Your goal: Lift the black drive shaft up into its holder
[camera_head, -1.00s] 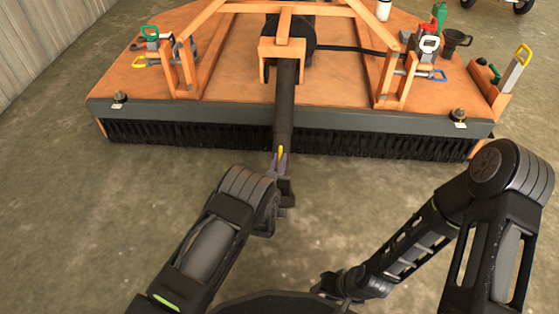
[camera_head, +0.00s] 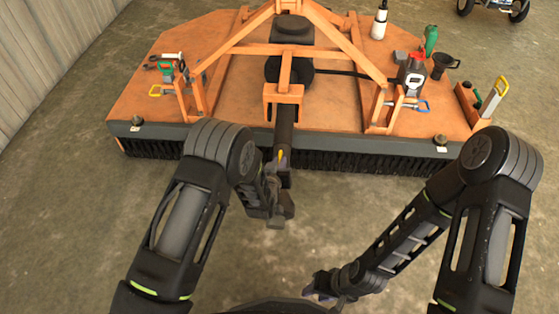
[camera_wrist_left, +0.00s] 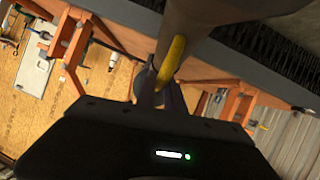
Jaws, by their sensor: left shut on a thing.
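The black drive shaft (camera_head: 284,118) runs from the gearbox on the orange mower deck, down between the legs of an orange bracket (camera_head: 284,90), and out past the deck's front edge. The bracket may be its holder; I cannot tell whether the shaft rests in anything. My left gripper (camera_head: 281,163) is shut on the shaft's near end, beside a yellow mark. In the left wrist view the shaft (camera_wrist_left: 220,22) looms large above the gripper's fingers (camera_wrist_left: 160,92), which partly hide behind the wrist housing. My right gripper (camera_head: 318,287) hangs low over the floor, its jaws unclear.
The orange deck (camera_head: 225,95) has a black brush skirt (camera_head: 340,162) along its front. Orange frame legs stand on both sides of the shaft. Bottles, a cup (camera_head: 445,65) and a yellow-handled tool (camera_head: 494,97) sit at right. Concrete floor in front is clear.

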